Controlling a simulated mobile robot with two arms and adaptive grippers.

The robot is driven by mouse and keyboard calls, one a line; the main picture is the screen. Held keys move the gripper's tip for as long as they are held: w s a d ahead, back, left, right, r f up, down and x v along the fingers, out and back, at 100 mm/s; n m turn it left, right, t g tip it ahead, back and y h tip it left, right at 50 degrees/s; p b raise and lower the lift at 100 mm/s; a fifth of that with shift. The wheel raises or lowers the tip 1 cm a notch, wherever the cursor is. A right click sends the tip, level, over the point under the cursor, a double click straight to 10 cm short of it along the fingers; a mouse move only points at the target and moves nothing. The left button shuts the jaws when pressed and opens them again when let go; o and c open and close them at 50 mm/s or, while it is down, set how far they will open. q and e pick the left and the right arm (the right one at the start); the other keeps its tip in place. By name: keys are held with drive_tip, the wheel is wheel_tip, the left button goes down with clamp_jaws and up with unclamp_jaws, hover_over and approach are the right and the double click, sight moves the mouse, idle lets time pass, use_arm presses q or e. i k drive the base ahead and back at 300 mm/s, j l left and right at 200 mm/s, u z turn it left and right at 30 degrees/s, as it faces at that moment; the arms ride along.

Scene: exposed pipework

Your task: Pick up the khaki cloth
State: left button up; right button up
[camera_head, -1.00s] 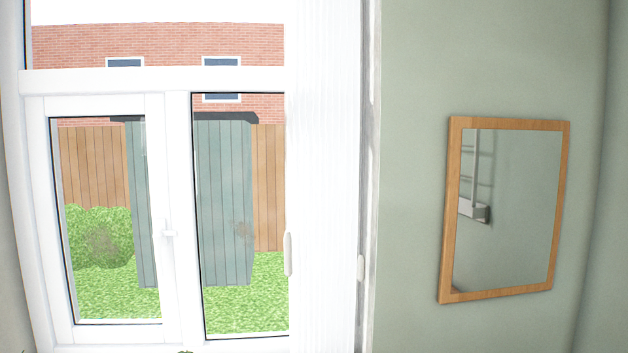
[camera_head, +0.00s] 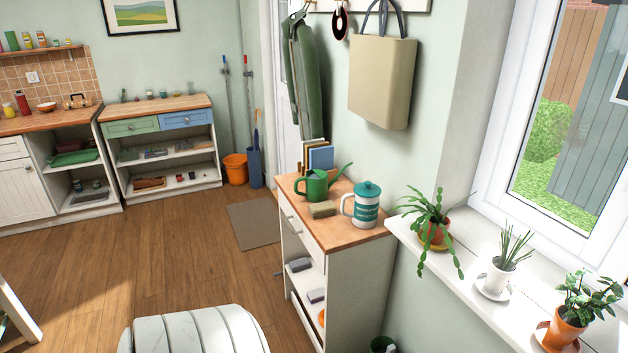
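A small folded khaki cloth (camera_head: 322,210) lies on the wooden top of a white cabinet (camera_head: 350,290). It is in front of a green watering can (camera_head: 315,186) and to the left of a teal and white jug (camera_head: 367,206). Neither of my grippers shows in the head view.
Books (camera_head: 320,158) stand at the back of the cabinet top. A tan bag (camera_head: 382,82) hangs above it. Potted plants (camera_head: 434,232) line the windowsill (camera_head: 458,264) at right. Wooden floor (camera_head: 150,262) left of the cabinet is mostly clear, with a mat (camera_head: 252,224).

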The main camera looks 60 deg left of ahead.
sight(323, 209)
drive_tip(key=j+u, duration=0.1)
drive_tip(key=u, duration=1.8)
